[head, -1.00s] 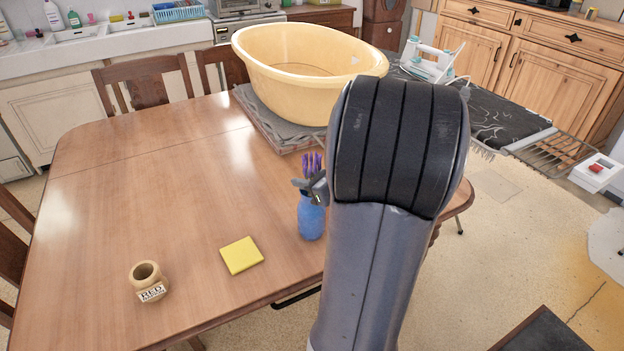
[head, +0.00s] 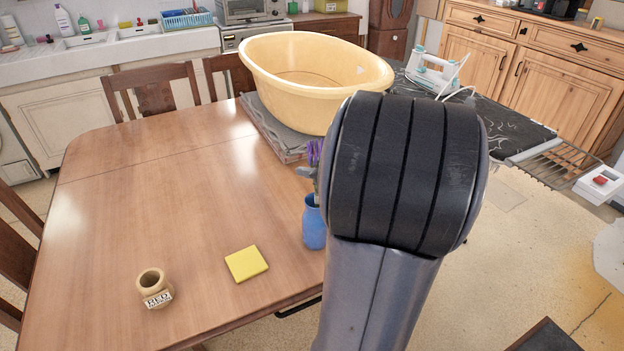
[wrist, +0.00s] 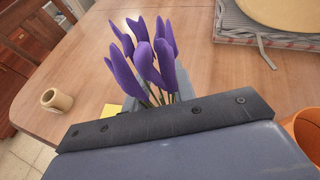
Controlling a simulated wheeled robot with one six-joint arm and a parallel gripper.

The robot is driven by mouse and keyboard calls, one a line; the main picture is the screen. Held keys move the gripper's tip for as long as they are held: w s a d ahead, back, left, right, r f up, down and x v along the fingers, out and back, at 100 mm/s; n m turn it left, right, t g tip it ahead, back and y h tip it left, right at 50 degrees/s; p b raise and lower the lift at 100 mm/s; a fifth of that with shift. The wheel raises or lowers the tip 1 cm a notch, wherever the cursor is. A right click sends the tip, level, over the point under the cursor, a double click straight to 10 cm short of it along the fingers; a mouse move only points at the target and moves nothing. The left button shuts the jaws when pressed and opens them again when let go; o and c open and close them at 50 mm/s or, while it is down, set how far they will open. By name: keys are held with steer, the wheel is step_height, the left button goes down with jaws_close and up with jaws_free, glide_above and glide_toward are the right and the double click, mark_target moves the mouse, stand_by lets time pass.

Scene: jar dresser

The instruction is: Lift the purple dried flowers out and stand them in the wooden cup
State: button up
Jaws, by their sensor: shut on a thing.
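The purple dried flowers (head: 315,153) show just above the blue vase (head: 313,228), partly hidden behind my arm. In the wrist view the bunch of flowers (wrist: 150,58) stands upright in front of my gripper. My gripper (head: 307,172) is shut on their stems over the vase mouth; its fingers are mostly hidden. I cannot tell whether the stem ends are still inside the vase. The wooden cup (head: 153,290), with a white label, stands on the table at the front left. It also shows in the wrist view (wrist: 56,101), at the left.
A yellow square (head: 246,264) lies on the table between cup and vase. A large cream tub (head: 315,90) stands on folded cloth behind the vase. The table's middle and left (head: 170,200) are clear. In the wrist view an orange rounded thing (wrist: 308,128) is at the right edge.

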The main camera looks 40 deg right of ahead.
mark_target(311, 136)
step_height(311, 136, up, 12)
steer(key=shift+f+p, duration=0.1)
steer(key=shift+p, duration=1)
steer(key=w+a+f+n+y+p, duration=0.2)
steer(key=w+a+f+p, duration=0.15)
steer(key=w+a, duration=0.7)
steer(key=w+a+f+p, duration=0.1)
steer(key=a+f+p, duration=0.1)
steer(key=a+f, duration=1)
steer(key=a, duration=0.3)
steer(key=shift+f, duration=0.2)
steer(key=shift+r, duration=0.1)
